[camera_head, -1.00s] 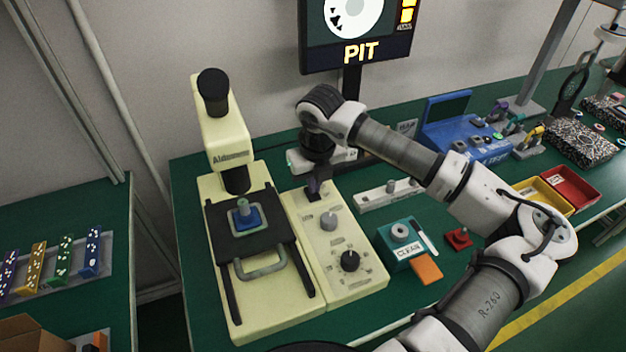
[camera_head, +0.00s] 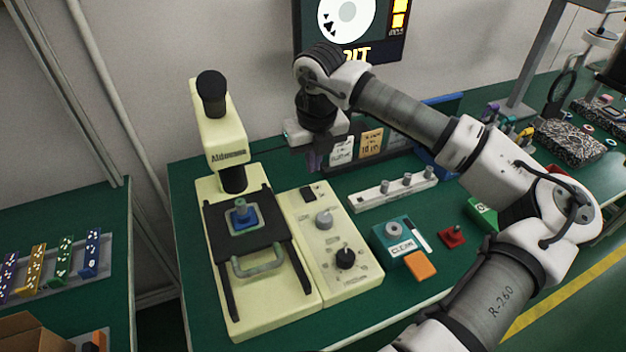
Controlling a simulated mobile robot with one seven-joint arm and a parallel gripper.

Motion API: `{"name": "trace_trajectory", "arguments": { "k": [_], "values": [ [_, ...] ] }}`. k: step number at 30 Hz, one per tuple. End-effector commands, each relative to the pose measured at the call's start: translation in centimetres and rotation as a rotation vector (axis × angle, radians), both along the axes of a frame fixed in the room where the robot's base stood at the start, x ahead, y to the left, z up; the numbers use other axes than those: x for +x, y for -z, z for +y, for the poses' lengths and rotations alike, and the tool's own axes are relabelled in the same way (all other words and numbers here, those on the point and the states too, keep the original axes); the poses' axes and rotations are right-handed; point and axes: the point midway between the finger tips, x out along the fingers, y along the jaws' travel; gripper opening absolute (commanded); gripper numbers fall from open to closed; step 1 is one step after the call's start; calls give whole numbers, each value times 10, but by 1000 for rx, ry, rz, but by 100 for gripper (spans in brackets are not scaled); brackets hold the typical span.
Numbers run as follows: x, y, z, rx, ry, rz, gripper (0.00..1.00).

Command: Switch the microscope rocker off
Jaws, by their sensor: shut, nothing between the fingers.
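The cream microscope (camera_head: 208,190) stands at the left of the green bench, with a black stage and a blue piece on it. Its cream control box (camera_head: 320,250) lies along its right side. The small dark rocker (camera_head: 307,193) sits at the far end of that box, above a grey knob (camera_head: 323,219) and a black knob (camera_head: 346,258). Which way the rocker is tipped is too small to tell. My gripper (camera_head: 311,166) points down above and just behind the rocker, apart from it. Its fingers are shut and empty.
A white strip with several knobs (camera_head: 392,188) lies right of the box. A teal CLEAN box (camera_head: 396,245), an orange pad (camera_head: 420,266) and a red piece (camera_head: 452,236) are further right. A screen (camera_head: 385,30) and small signs (camera_head: 371,143) stand behind.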

Motion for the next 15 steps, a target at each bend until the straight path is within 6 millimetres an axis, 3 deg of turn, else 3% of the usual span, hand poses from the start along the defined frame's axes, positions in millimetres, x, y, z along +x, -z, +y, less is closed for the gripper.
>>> {"name": "trace_trajectory", "arguments": {
  "k": [6, 15],
  "values": [
    [-4, -38, -2, -1, 1, -2, 0],
    [-6, -54, -3, 0, 0, 0, 0]
  ]
}}
